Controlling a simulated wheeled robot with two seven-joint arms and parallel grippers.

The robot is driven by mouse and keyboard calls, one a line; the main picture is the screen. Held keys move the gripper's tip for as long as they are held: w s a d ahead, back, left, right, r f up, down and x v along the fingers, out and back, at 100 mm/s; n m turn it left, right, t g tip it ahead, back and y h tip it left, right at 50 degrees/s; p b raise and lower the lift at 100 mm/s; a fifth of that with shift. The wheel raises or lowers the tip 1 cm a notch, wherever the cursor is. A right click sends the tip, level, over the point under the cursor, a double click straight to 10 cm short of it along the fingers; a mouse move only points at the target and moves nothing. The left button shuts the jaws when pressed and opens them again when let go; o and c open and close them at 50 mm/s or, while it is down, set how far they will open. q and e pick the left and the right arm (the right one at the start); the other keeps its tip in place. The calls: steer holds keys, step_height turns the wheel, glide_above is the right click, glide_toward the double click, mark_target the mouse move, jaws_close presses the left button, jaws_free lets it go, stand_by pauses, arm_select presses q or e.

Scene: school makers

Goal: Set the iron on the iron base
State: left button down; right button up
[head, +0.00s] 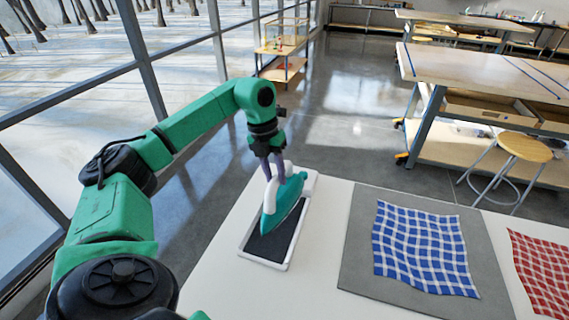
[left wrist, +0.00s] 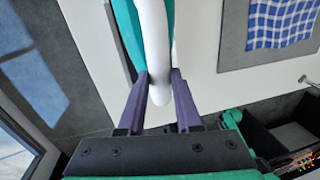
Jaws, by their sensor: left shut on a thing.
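The iron (head: 287,204) has a teal body and a white handle. My left gripper (head: 268,166) is shut on the iron's handle from above; the wrist view shows the white handle (left wrist: 156,45) between its purple fingers (left wrist: 158,78). The iron base (head: 246,256), a white-rimmed tray with a dark pad, lies on the white table under the iron. The iron is over the base with its pointed end toward the near side, and it looks tilted. I cannot tell whether it touches the pad. The iron hides part of the base. My right gripper is not in view.
A grey mat (head: 362,232) with a blue checked cloth (head: 425,248) lies right of the base. A red checked cloth (head: 545,270) is at the far right. The white table (head: 318,235) is bare between base and mat. A stool (head: 524,147) stands beyond.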

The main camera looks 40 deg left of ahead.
arm_select(q)
steer(key=shift+w+a+r, duration=0.1)
steer(key=shift+w+a, duration=0.05)
steer(key=shift+w, duration=0.1)
steer(key=f+b, duration=0.4)
steer(key=shift+s+f+b, duration=0.2)
steer(key=shift+f+b, duration=0.1)
steer(key=shift+f, duration=0.05)
steer(key=shift+w+f+b, duration=0.1)
steer(key=shift+f+b, duration=0.4)
steer(key=shift+f, duration=0.05)
steer(key=shift+r, duration=0.1)
steer(key=shift+p, duration=0.5)
